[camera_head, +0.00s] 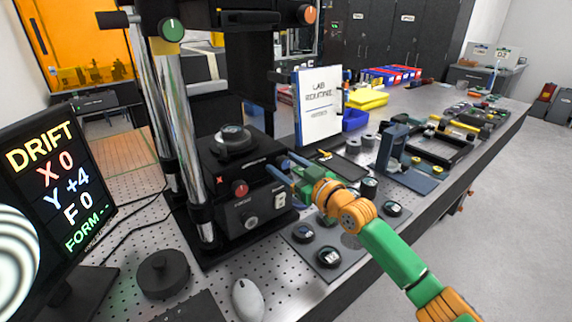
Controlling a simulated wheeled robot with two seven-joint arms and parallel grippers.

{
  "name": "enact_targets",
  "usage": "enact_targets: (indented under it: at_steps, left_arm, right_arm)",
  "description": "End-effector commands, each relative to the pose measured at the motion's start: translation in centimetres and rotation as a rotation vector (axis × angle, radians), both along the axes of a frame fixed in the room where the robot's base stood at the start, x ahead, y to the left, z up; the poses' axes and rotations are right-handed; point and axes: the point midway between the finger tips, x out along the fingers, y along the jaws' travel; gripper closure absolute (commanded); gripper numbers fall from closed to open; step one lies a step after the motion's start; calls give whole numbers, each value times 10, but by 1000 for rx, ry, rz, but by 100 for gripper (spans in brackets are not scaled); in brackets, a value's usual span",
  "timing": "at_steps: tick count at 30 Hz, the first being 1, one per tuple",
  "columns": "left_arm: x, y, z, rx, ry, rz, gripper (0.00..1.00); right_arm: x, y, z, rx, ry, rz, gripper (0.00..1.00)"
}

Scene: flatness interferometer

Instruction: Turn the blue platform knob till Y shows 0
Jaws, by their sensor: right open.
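The monitor (55,180) at the left reads DRIFT, X 0, Y +4, F 0 and FORM with dashes. The black interferometer base (238,165) stands in the middle, with a red knob (240,189) on its front. I cannot make out the blue platform knob; it may be hidden behind my right gripper. My right gripper (284,170) is open at the right side of the base, its bluish fingers pointing at it. Whether the fingers touch anything is unclear. My left gripper is not in view.
A green knob (172,29) and an orange knob (308,14) sit high on the instrument. A dark mat with round black pieces (330,257) lies below my right arm. A mouse (248,300) and a black disc (163,273) are in front. A white sign (319,105) stands behind.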

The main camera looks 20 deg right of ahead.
Motion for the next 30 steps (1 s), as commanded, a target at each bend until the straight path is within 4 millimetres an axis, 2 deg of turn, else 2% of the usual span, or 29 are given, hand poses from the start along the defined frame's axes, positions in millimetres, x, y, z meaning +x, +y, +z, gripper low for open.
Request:
enact_targets:
  at_steps: [5, 12, 13, 23, 30]
  left_arm:
    - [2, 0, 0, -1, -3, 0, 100]
    - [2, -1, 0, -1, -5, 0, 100]
    - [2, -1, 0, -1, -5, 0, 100]
    - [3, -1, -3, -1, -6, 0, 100]
    - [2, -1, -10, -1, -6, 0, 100]
  right_arm:
    - [0, 0, 0, 0, 0, 0, 31]
    - [0, 0, 0, 0, 0, 0, 96]
    - [0, 0, 0, 0, 0, 0, 100]
    - [0, 0, 0, -38, -15, 0, 100]
    - [0, 0, -1, -182, -68, 0, 100]
